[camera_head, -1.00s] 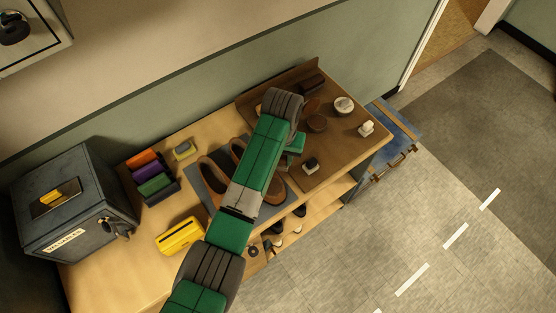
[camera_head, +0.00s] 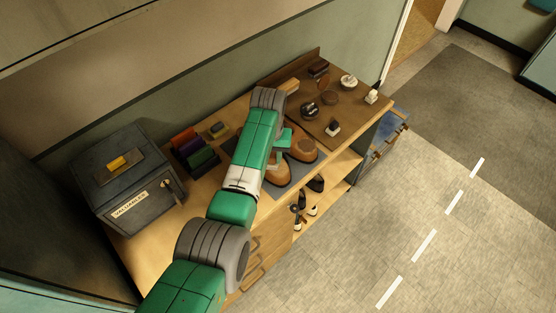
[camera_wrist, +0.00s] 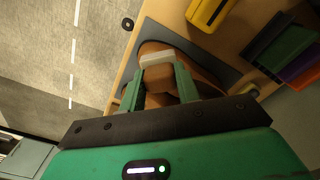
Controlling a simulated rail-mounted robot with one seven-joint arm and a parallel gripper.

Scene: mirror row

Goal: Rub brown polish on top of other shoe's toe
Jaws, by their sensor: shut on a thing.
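A pair of brown shoes stands on a grey mat (camera_wrist: 151,32). In the head view the right shoe (camera_head: 304,149) shows its toe clear, and the left shoe (camera_head: 278,175) is partly covered by my arm. My gripper (camera_wrist: 158,76) points down with its fingers closed on a small block-like applicator (camera_wrist: 157,58) with a pale edge. In the wrist view the applicator is over a brown shoe (camera_wrist: 204,66); I cannot tell whether it touches. In the head view my gripper (camera_head: 277,161) is at the left shoe. A dark round tin (camera_head: 310,110) is on the brown board; its contents are unclear.
The brown board (camera_head: 352,113) also holds a brush, round tins and small bottles. A grey valuables box (camera_head: 130,180) and coloured boxes (camera_head: 195,150) stand at the left. A yellow box (camera_wrist: 208,12) is near the mat.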

